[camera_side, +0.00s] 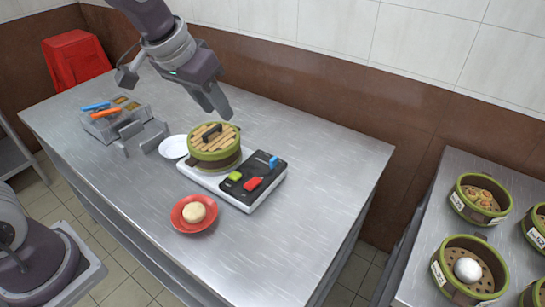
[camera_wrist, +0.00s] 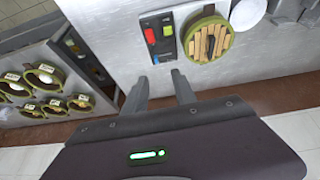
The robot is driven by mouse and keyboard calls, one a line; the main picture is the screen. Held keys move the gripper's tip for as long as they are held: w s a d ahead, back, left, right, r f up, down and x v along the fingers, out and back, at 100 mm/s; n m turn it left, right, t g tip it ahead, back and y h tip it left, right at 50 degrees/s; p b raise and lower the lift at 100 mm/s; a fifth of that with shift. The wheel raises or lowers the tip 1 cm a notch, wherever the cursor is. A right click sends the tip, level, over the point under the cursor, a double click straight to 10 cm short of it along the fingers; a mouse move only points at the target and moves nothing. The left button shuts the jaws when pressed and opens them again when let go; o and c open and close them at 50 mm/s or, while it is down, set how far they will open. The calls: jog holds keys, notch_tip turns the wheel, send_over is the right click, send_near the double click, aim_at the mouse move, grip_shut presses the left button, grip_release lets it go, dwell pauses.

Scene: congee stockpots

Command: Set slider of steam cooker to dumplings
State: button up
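The steam cooker (camera_side: 205,181) stands on the steel table, with a green-rimmed round steamer (camera_side: 214,158) under a slatted bamboo lid. Its black panel (camera_side: 262,187) is to the right of the steamer and carries a red slider (camera_side: 253,183), a blue piece (camera_side: 273,162) and a green piece (camera_side: 235,176). Markings are too small to read. My gripper (camera_wrist: 159,88) is open and empty; in the side view my gripper (camera_side: 218,112) hangs above and behind the cooker, touching nothing.
A red plate with a bun (camera_side: 194,211) is in front of the cooker, and a white plate (camera_side: 173,147) to its left. A grey utensil holder (camera_side: 115,120) is at far left. Steamer baskets (camera_side: 481,198) stand on the right table. The table's right part is clear.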

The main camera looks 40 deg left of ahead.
send_near(273, 159)
jog(key=x, duration=0.9)
jog(key=shift+g, duration=0.3)
grip_shut()
jog(key=shift+a, duration=0.1)
